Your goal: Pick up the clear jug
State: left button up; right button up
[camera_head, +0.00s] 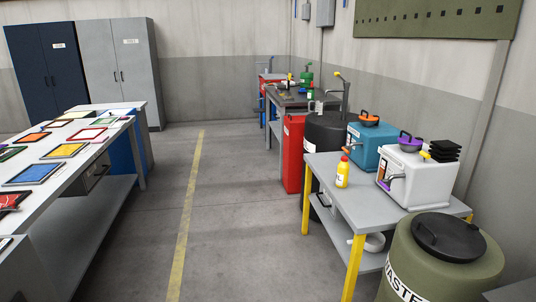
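I cannot make out a clear jug anywhere in the camera_head view. The closest vessels stand on the grey table (362,205) with yellow legs at the right. They are a white container (418,183) with a purple top piece and a front spout, a teal container (369,146) with an orange top piece, and a small yellow bottle (342,174) with a red cap. A small white round item (374,242) sits on the shelf below and is partly hidden. Neither of my grippers is in view.
An olive waste drum (402,250) with a black lid stands front right. A black drum (325,135) and red cabinet (293,155) stand behind the table. A long bench (107,150) with coloured flat items runs along the left. The floor (235,225) between is clear.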

aim_at(319, 106)
jog(key=i, duration=3.85)
